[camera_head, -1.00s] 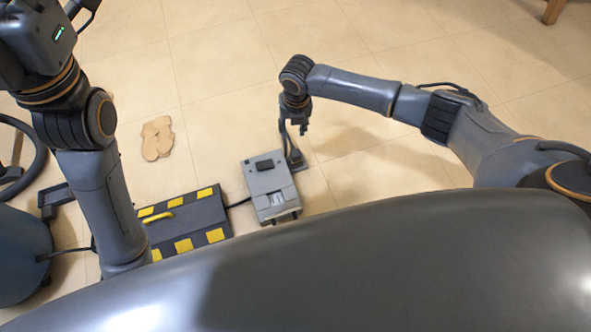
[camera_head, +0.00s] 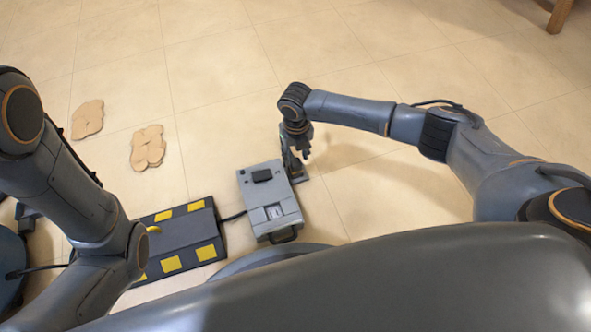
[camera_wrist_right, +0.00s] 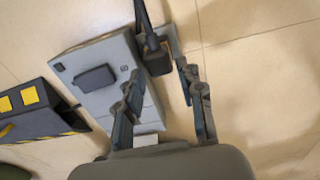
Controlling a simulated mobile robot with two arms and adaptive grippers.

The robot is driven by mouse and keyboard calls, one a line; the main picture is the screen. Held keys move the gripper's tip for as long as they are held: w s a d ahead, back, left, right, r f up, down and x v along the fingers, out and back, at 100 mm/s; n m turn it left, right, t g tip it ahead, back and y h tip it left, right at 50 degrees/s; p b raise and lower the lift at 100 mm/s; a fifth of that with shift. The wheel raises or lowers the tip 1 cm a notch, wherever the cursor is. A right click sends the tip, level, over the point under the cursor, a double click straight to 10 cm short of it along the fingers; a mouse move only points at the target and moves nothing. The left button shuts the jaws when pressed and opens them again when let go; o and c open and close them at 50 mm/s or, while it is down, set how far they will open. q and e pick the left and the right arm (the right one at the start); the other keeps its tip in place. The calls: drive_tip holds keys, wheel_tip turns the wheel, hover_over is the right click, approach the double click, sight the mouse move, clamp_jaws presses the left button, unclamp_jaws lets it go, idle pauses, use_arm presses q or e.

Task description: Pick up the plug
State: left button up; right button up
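A dark plug (camera_wrist_right: 156,60) with a black cable stands at the edge of a grey box (camera_wrist_right: 103,60) in the right wrist view. In the head view the box (camera_head: 284,214) is on the floor, and the plug (camera_head: 297,173) shows small at its far right corner. My right gripper (camera_head: 297,156) points down just above that corner. In the wrist view its fingers (camera_wrist_right: 158,78) are apart, with the plug beyond and between their tips. I cannot tell whether they touch it. My left gripper is out of view; only arm links show at the left.
A black platform with yellow patches (camera_head: 183,238) lies left of the box, joined to it by a cable (camera_head: 233,216). Two tan flat pieces (camera_head: 148,147) (camera_head: 87,119) lie on the floor farther left. The tiled floor beyond and to the right is mostly clear.

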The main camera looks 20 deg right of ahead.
sight(296, 162)
drive_tip(key=shift+f+b, duration=0.35)
drive_tip(key=shift+f, duration=0.2)
wheel_tip(296, 162, down, 4)
drive_tip(key=b, duration=0.4)
drive_tip(key=shift+a, duration=0.1)
clamp_jaws()
drive_tip(key=shift+r, duration=0.1)
